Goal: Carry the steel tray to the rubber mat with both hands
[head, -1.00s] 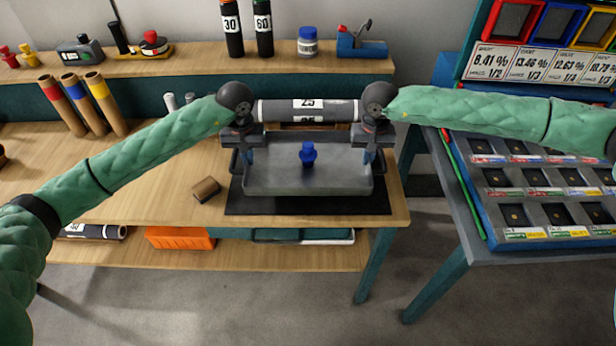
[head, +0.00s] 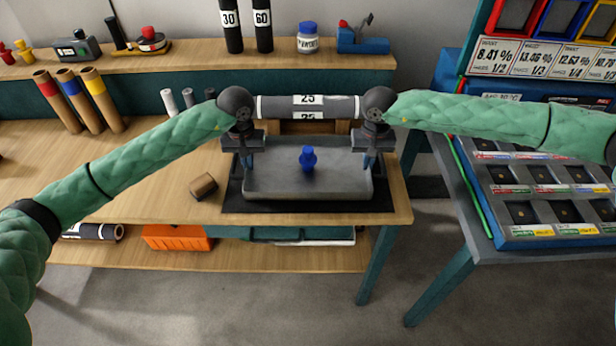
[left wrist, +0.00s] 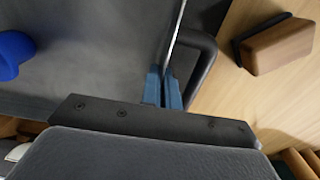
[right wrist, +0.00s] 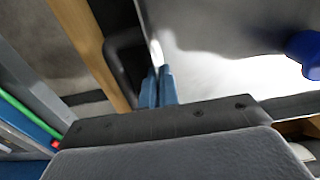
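The steel tray (head: 260,186) is grey and shallow, with dark side handles, and looks level. It is over the black rubber mat (head: 232,205); I cannot tell whether it touches it. A blue knobbed object (head: 308,158) stands upright in the tray. My left gripper (head: 250,160) is shut on the tray's left wall; its blue fingers pinch the rim beside the handle (left wrist: 203,65) in the left wrist view. My right gripper (head: 370,160) is shut on the right wall, beside the handle (right wrist: 125,65) in the right wrist view.
A small wooden block (head: 203,186) lies left of the mat. A dark roll marked 25 (head: 305,107) lies behind the tray. Several tubes (head: 73,98) stand at the left. A separate bench with a blue parts rack (head: 535,205) is at the right, across a gap.

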